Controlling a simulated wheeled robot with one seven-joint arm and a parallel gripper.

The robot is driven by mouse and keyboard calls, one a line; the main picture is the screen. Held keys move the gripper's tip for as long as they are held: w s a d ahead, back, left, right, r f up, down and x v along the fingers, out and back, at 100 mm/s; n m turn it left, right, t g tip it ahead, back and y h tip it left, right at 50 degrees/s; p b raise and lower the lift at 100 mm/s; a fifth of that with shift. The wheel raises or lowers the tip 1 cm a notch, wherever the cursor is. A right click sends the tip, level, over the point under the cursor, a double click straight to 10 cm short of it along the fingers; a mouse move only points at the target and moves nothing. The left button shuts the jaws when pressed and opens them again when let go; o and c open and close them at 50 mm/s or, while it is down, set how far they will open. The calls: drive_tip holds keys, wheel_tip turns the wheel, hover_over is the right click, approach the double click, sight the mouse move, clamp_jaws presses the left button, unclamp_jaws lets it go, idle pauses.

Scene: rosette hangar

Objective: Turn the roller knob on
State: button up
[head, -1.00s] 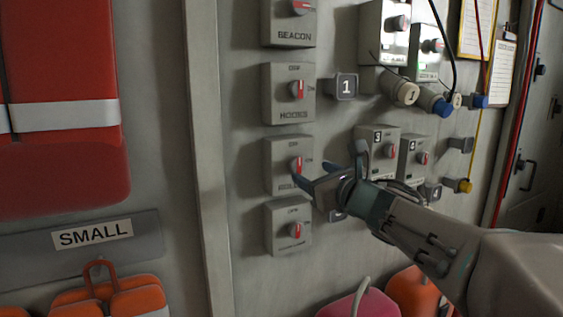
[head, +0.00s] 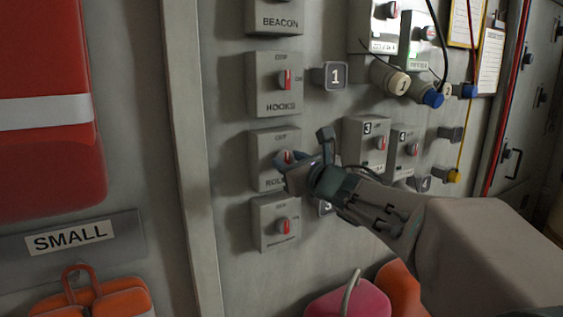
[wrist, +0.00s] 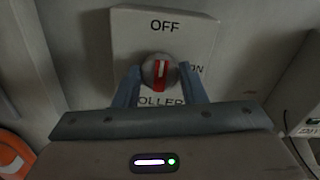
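The roller knob (wrist: 159,72) is a round grey knob with a red bar on a pale box (wrist: 125,38) marked OFF above, ON at the right and ROLLER below. Its bar stands upright, the white mark towards OFF. My gripper (wrist: 160,84) is open, with one finger at each side of the knob. Small gaps seem to show; I cannot tell whether either finger touches. In the head view my gripper (head: 300,158) is at the roller box (head: 264,143) and partly hides the knob.
The hooks box (head: 262,90) is just above and another knob box (head: 265,238) just below. Plug sockets and boxes 3 (head: 360,133) and 4 (head: 402,142) are to the right. A pink bag (head: 345,300) is below my arm.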

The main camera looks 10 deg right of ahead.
drive_tip(key=shift+m, duration=0.4)
drive_tip(key=m+b, duration=0.1)
drive_tip(key=m, duration=0.1)
drive_tip(key=shift+m, duration=0.4)
drive_tip(key=m, duration=0.5)
drive_tip(key=shift+m, duration=0.3)
drive_tip(key=m, duration=0.4)
drive_tip(key=shift+d, duration=0.1)
drive_tip(key=shift+m+p, duration=0.7)
drive_tip(key=shift+m, duration=1.8)
drive_tip(key=o, duration=1)
